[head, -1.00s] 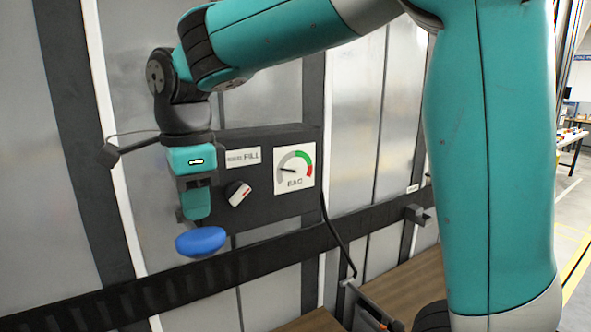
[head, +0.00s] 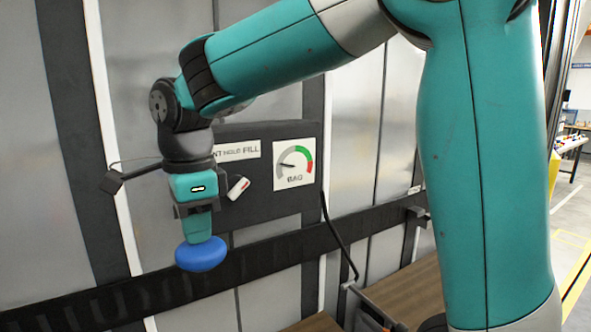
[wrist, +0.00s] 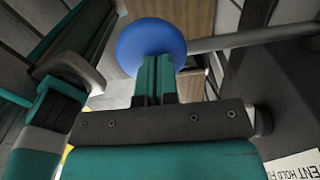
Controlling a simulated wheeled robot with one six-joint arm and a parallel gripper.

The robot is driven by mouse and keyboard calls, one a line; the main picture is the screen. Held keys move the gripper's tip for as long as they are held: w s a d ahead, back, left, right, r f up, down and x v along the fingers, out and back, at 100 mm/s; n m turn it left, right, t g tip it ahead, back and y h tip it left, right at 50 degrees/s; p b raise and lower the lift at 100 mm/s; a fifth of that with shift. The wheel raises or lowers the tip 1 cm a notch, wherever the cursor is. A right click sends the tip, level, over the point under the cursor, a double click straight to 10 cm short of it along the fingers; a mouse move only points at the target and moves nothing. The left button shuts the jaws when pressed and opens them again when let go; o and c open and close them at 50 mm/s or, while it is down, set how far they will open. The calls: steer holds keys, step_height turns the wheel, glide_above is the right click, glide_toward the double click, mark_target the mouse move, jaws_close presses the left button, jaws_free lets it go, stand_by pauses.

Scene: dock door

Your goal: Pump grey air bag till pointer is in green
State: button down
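A blue rounded knob (head: 201,253) is directly under my gripper (head: 199,238). In the wrist view the knob (wrist: 151,46) lies at the fingertips, with a grey bar (wrist: 250,39) running right from it. My fingers (wrist: 158,78) are together, their tips against the knob and not around it. The gauge (head: 294,165), marked BAG, has its pointer to the left in the grey part, outside the green arc at upper right. The selector (head: 238,187), white with a red mark, tilts up-right towards FILL. I cannot make out the grey air bag.
A dark panel (head: 265,208) carries the gauge and label strip (head: 237,151) on the metal wall. A black rail (head: 265,252) crosses the wall below. Brown wooden surfaces (head: 405,292) lie lower right. A black hose (head: 340,240) drops from the panel.

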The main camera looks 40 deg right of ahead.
steer(key=shift+f+b, duration=0.65)
steer(key=shift+f, duration=0.55)
step_height(320, 180, up, 8)
steer(key=p, duration=0.7)
steer(key=shift+r+p, duration=0.25)
steer(key=shift+p, duration=0.15)
steer(key=shift+f, duration=0.1)
steer(key=shift+f, duration=0.1)
steer(key=shift+f+b, duration=2.7)
steer(key=shift+f, duration=1.15)
steer(key=shift+r, duration=0.1)
step_height(320, 180, up, 8)
steer(key=p, duration=0.7)
